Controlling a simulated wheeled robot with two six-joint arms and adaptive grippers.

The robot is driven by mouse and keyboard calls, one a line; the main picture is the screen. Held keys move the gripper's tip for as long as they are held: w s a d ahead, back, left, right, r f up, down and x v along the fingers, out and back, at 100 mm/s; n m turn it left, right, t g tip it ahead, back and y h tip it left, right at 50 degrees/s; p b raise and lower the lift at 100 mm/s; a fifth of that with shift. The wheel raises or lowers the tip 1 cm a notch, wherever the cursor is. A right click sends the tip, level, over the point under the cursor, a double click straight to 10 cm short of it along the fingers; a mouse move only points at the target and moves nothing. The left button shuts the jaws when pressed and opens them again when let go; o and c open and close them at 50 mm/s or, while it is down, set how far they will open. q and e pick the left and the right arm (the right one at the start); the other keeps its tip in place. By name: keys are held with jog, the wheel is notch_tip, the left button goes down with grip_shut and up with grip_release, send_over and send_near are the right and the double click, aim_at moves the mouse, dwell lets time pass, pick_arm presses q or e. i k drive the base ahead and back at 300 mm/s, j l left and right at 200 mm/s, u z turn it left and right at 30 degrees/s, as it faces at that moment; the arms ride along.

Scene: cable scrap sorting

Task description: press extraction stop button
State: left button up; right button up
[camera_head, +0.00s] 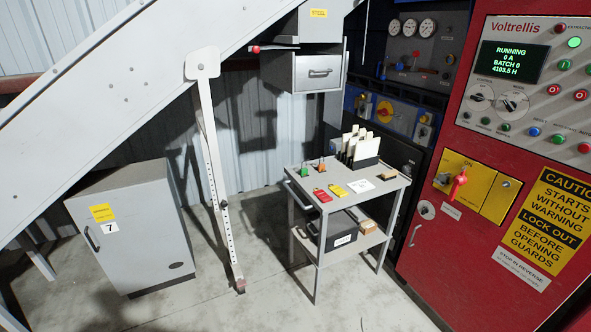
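The red machine cabinet at the right carries a light control panel (530,85) marked Voltrellis. The word at its top right edge seems to read "EXTRACTION", cut off by the frame. Below it are a lit green lamp (574,42), a green button (565,65) and a red button (554,90). The button labels are too small to read, so I cannot tell for sure which red button is extraction stop. Neither of my grippers is in view.
A yellow isolator with a red handle (459,183) sits below. A grey trolley (300,183) with tags and locks stands left of the cabinet. A grey locker (135,225) stands farther left. The front floor is clear.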

aim_at(553, 90)
jog(key=z, duration=1.3)
